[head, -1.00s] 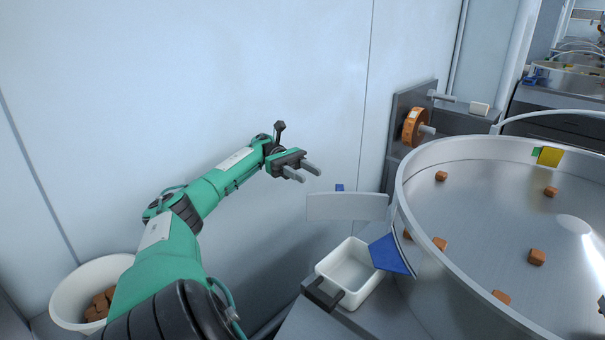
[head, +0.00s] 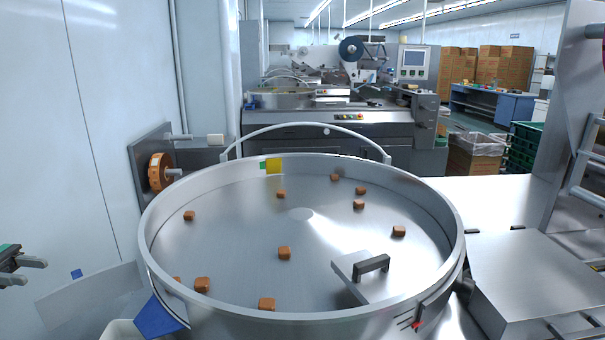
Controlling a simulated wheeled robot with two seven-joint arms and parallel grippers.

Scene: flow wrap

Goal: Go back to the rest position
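My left gripper (head: 25,272) shows at the left edge of the head view. Its two grey fingers are apart with nothing between them, left of the large round metal pan. Most of my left arm is out of the picture. My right gripper is not in view. The round pan (head: 452,215) fills the middle, with several small brown pieces (head: 284,253) scattered on its floor.
A white bin (head: 122,330) is partly cut off at the bottom left, beside a blue chute (head: 158,318). An orange wheel (head: 159,172) is mounted near the left wall. A metal cover (head: 530,272) lies right of the pan. Machines and cardboard boxes (head: 500,68) stand behind.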

